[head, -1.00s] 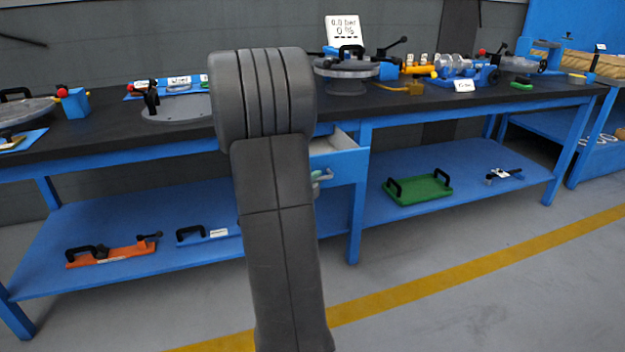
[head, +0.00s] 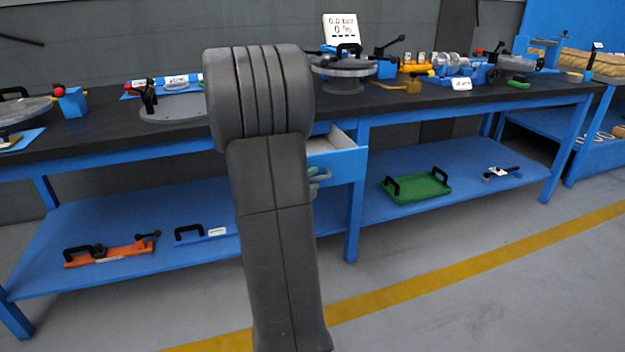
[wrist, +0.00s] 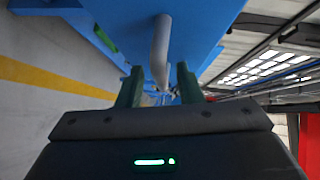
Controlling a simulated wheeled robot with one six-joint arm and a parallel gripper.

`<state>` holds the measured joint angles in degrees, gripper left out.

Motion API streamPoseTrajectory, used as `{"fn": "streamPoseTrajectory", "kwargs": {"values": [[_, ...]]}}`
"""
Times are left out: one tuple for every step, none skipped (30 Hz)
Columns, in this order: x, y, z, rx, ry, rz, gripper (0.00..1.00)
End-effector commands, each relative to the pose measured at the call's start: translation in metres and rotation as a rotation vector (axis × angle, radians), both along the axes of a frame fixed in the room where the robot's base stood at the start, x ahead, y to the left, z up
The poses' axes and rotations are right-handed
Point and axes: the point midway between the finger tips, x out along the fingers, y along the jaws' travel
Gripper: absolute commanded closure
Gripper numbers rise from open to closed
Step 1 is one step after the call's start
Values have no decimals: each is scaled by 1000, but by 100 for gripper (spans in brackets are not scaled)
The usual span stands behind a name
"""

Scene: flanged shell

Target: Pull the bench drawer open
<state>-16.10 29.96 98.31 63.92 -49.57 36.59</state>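The bench drawer (head: 343,167) has a blue front and stands partly open under the bench top, its pale inside showing above the front. My arm hides its left part in the head view. In the wrist view the blue drawer front (wrist: 195,22) fills the top, with its grey bar handle (wrist: 160,50) standing out from it. My gripper (wrist: 158,88) has two green fingers spread apart, one on each side of the handle's line, with gaps visible. It is open. In the head view my gripper is mostly hidden behind my arm; a small greenish part shows beside the drawer front.
The bench top (head: 400,100) carries several fixtures and a gauge sign (head: 341,30). The lower shelf (head: 290,225) holds a green tray (head: 415,187) and an orange tool (head: 110,252). A blue leg (head: 353,225) stands below the drawer. The floor in front is clear.

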Motion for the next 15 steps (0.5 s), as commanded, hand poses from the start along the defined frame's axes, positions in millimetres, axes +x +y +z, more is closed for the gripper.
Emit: {"fn": "streamPoseTrajectory", "kwargs": {"values": [[-6,4,3,0,1,3,68],[-10,7,4,-1,0,4,68],[-17,10,5,-1,0,4,68],[-22,13,6,-2,1,5,68],[-28,17,8,-1,0,6,68],[-36,21,9,0,0,5,68],[-43,24,10,0,0,6,68],[-50,27,11,-1,0,6,68],[-58,32,12,0,0,7,68],[-64,35,14,0,0,5,68],[-70,38,14,0,0,7,68],[-77,42,15,-1,0,5,68],[-82,45,15,0,1,6,68],[-87,47,16,0,1,5,68],[-93,50,17,-1,0,5,68]]}}
